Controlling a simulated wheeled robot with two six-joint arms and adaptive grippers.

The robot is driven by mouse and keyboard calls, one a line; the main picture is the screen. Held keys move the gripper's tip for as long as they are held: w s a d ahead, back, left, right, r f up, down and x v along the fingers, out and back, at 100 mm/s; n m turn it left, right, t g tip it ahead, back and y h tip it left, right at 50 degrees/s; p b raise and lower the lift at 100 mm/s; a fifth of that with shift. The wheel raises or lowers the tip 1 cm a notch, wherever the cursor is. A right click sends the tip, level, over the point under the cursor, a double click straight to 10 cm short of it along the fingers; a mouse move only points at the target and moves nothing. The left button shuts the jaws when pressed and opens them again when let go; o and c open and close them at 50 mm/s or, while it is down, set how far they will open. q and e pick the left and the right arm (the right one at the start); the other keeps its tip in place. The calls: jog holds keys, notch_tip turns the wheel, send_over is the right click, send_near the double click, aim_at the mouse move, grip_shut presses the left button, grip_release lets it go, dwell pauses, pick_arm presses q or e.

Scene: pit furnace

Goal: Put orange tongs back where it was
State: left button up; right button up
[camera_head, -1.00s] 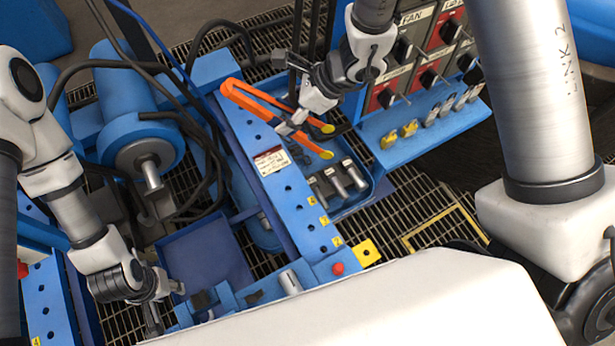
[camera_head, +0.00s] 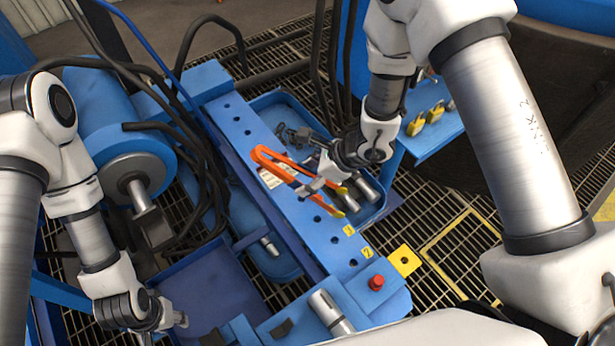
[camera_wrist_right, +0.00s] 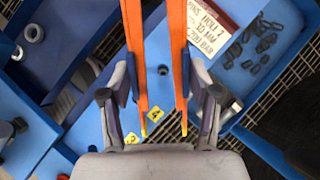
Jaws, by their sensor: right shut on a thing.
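The orange tongs (camera_head: 272,157) have two long orange arms with yellow tips. My right gripper (camera_head: 322,186) is shut on them and holds them over the blue beam (camera_head: 240,127), which has a row of holes. In the right wrist view, the two orange arms (camera_wrist_right: 134,45) run side by side between the fingers of my right gripper (camera_wrist_right: 160,105). Whether the tongs touch the beam is unclear. My left gripper (camera_head: 178,320) is at the lower left, away from the tongs, and its fingers are too small to read.
A white label (camera_wrist_right: 217,27) and yellow number tags (camera_wrist_right: 133,138) are on the beam. A blue tray (camera_head: 373,214) with metal cylinders and dark links lies right of it. A red button (camera_head: 376,282) and yellow padlocks (camera_head: 416,128) are nearby. A blue motor (camera_head: 120,150) stands left.

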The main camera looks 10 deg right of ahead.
jog(key=shift+f+b, duration=0.6)
jog(key=shift+b, duration=0.15)
jog(key=o, duration=0.6)
jog(key=shift+o, duration=0.2)
jog(key=p+v, duration=0.2)
jog(key=v, duration=1.1)
jog(key=shift+w+a+r+p, duration=0.2)
jog(key=shift+a+r+p, duration=0.05)
jog(key=shift+a+p, duration=0.05)
